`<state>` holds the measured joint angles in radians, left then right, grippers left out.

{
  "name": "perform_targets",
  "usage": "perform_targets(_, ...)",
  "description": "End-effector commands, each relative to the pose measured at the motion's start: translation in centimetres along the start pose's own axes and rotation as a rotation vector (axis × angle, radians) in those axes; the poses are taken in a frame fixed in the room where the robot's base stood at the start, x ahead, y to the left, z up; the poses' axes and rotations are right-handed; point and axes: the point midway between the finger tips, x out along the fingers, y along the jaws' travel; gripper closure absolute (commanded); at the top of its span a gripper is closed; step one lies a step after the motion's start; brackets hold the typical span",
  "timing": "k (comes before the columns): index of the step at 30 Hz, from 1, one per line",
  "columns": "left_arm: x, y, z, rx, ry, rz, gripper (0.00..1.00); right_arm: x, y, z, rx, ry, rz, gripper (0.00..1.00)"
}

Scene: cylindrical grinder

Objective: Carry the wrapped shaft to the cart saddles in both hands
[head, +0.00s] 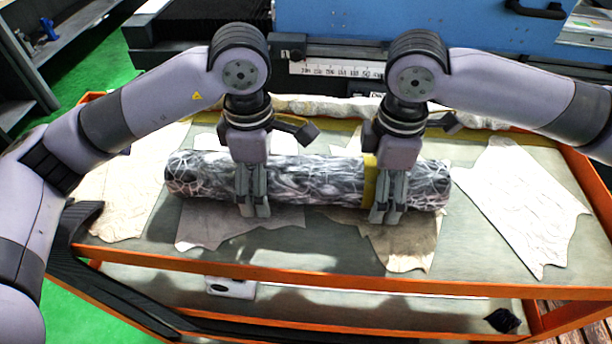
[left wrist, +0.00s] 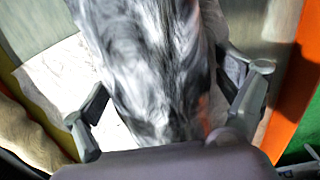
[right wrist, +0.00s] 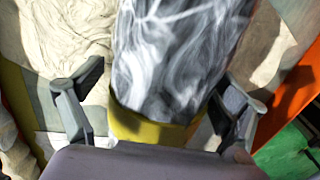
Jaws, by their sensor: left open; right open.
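The wrapped shaft (head: 320,180), a long cylinder with a black, grey and white marbled look and a yellow band (head: 369,184), lies crosswise over the top of the orange-framed cart (head: 330,275). My left gripper (head: 253,209) is at the shaft left of its middle, pointing down. My right gripper (head: 385,216) is at the shaft beside the yellow band. In the left wrist view the open fingers stand either side of the shaft (left wrist: 150,70). In the right wrist view the open fingers likewise flank the shaft (right wrist: 175,60). I cannot make out any saddles.
Several pale hide-like sheets lie on the cart top, one at the right (head: 520,205). A blue machine (head: 400,30) with a number scale (head: 335,70) stands behind. A dark shelf (head: 75,45) is at the far left. Green floor (head: 95,95) shows at the left.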

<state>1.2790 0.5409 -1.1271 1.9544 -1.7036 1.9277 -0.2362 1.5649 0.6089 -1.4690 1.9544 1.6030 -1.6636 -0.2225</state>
Motion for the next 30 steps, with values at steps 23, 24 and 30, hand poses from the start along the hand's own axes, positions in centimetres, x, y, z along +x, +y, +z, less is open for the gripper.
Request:
perform_targets(23, -0.05, 0.01, 0.01, 0.0, 0.0, 0.0, 0.48, -0.06, 0.02, 0.01, 0.001, 0.0, 0.0, 0.48)
perform_targets(24, -0.05, 0.01, 0.01, 0.0, 0.0, 0.001, 0.51, -0.06, 0.02, 0.01, 0.001, 0.0, 0.0, 0.51)
perform_targets(30, -0.06, 0.01, 0.01, 0.0, 0.0, 0.001, 0.64, -0.06, 0.03, 0.01, 0.001, 0.0, 0.001, 0.64)
